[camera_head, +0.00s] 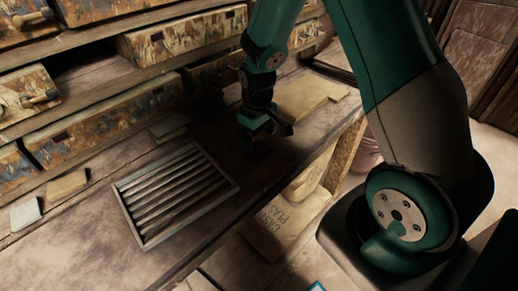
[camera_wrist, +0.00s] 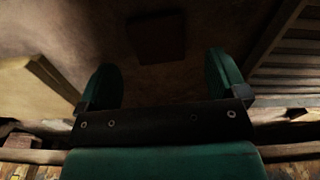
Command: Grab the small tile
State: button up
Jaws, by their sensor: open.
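A small dark square tile (camera_wrist: 157,36) lies on the bench, ahead of my gripper (camera_wrist: 160,66) in the wrist view. It lies between the lines of the two green fingers and apart from them. The fingers are open with nothing between them. In the head view my gripper (camera_head: 262,125) hangs low over the bench, right of the slatted rack. The area under it is in dark shadow, so I cannot make out the tile clearly there.
A slatted metal rack (camera_head: 145,236) lies left of my gripper. Tan blocks (camera_head: 299,97) lie behind it to the right. A grey tile (camera_head: 170,127), a tan tile (camera_head: 67,186) and a pale tile (camera_head: 25,213) lie along the drawers. The bench's front edge is close.

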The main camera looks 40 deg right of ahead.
aim_at(259, 149)
notch_tip(259, 149, down, 4)
jog(key=shift+d+f+p, duration=0.1)
jog(key=shift+p, duration=0.35)
jog(key=c, duration=1)
jog(key=shift+c, duration=0.2)
